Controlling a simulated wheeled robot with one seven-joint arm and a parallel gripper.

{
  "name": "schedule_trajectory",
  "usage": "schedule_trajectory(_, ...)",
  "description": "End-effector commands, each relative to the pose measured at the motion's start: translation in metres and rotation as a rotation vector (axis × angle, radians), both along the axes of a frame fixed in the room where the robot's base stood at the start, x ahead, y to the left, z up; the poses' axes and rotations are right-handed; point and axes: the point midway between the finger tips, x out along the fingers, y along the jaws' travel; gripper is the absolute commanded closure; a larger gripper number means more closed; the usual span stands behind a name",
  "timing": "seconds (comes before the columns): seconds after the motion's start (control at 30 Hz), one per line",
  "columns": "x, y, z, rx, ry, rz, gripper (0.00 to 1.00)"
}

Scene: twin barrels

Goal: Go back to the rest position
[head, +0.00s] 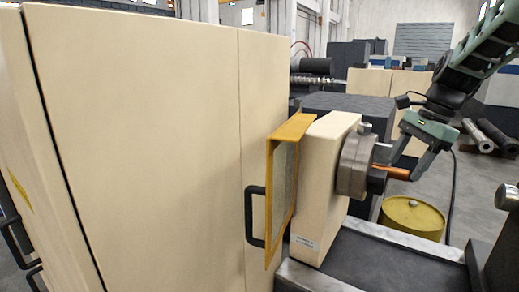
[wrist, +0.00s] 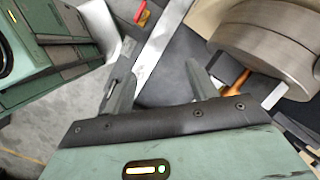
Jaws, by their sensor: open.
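My gripper (head: 404,166) is at the right of the head view, beside the grey chuck (head: 353,166) of a lathe. Its two fingers are spread apart. A copper-coloured rod (head: 390,172) sticks out of the chuck towards the fingers. In the wrist view the open fingers (wrist: 160,72) have nothing clearly held between them. The chuck (wrist: 265,42) is at the upper right there, and part of the rod (wrist: 241,80) shows just right of the right finger, partly hidden. My arm reaches in from the upper right of the head view.
A large cream cabinet (head: 150,130) with black handles fills the left. A yellow-framed guard (head: 290,130) stands beside the cream headstock (head: 325,185). A yellow barrel (head: 412,217) stands behind the dark lathe bed (head: 375,265). Metal bars (head: 490,137) lie on the floor at the right.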

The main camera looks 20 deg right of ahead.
Motion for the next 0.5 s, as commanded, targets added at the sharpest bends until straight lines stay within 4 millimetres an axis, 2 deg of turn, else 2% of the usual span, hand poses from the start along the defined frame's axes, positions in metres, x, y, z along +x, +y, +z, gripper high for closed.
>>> schedule_trajectory(0.03,0.005,0.032,-0.013,-0.013,-0.005,0.124,0.42)
schedule_trajectory(0.13,0.006,0.1,-0.036,-0.055,-0.03,0.425,0.42)
schedule_trajectory(0.2,-0.001,0.148,-0.052,-0.086,-0.052,0.65,0.42)
schedule_trajectory(0.27,-0.013,0.188,-0.067,-0.111,-0.071,0.85,0.42)
schedule_trajectory(0.3,-0.023,0.214,-0.077,-0.129,-0.087,0.988,0.42)
schedule_trajectory(0.4,-0.06,0.271,-0.102,-0.173,-0.13,1.348,0.42)
schedule_trajectory(0.5,-0.103,0.314,-0.126,-0.214,-0.177,1.698,0.42)
